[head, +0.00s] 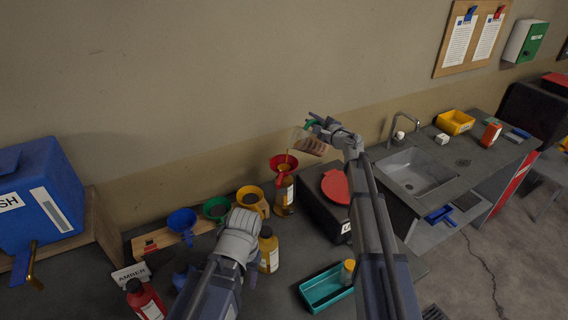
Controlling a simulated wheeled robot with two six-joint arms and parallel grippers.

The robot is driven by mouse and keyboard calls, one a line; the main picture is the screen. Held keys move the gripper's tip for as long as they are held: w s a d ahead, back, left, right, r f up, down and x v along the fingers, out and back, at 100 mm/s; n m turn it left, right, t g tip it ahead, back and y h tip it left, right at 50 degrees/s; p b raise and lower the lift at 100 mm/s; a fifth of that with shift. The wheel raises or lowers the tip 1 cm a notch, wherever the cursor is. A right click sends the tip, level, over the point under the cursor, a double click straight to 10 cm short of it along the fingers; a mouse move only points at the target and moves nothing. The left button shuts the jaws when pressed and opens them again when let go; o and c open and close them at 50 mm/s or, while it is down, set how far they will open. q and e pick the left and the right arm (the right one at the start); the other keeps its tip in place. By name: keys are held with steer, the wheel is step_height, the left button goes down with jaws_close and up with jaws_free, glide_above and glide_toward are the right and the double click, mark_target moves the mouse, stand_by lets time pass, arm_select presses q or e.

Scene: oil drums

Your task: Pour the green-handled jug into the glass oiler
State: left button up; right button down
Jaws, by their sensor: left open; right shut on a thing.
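My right gripper (322,127) is shut on the green handle (310,124) of the jug, held above the back of the bench. The red funnel sits on an amber glass bottle (284,197), which may be the glass oiler; no label tells me. My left gripper (249,272) is open low at the front, left of a yellow-brown bottle (269,252); its fingers are mostly hidden behind its wrist.
Blue (182,221), green (215,208) and orange (250,196) funnels stand in a row on a wooden rack. A red bottle (145,300) stands front left, a teal tray (325,290) front right. A dark box (318,205) with a red lid stands right of the amber bottle.

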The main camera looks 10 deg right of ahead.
arm_select(q)
steer(key=shift+r+p, duration=0.55)
arm_select(e)
steer(key=shift+s+a+r+n, duration=0.15)
steer(key=shift+a+r+n, duration=0.3)
steer(key=shift+r+n, duration=0.05)
stand_by(1.8)
steer(key=d+f+m+b, duration=0.2)
steer(key=f+b, duration=0.1)
steer(key=w+d+f+m+b, duration=0.1)
steer(key=b, duration=0.1)
steer(key=shift+f+m, duration=0.25)
steer(key=shift+m, duration=0.15)
steer(key=shift+d+r, duration=0.1)
steer(key=shift+r, duration=0.15)
steer(key=shift+d+f+m+y, duration=0.1)
steer(key=shift+f+m+y, duration=0.15)
steer(key=shift+m+y, duration=0.05)
arm_select(q)
step_height(320, 180, down, 13)
steer(key=b, duration=0.7)
steer(key=shift+r+b, duration=0.1)
steer(key=shift+b, duration=0.3)
steer(key=shift+f+b, duration=1.1)
arm_select(e)
steer(key=w+d+f+m, duration=0.2)
steer(key=d+f+m, duration=0.5)
steer(key=f, duration=0.1)
steer(key=shift+w+m+t+y, duration=0.2)
steer(key=shift+m+t+y, duration=0.2)
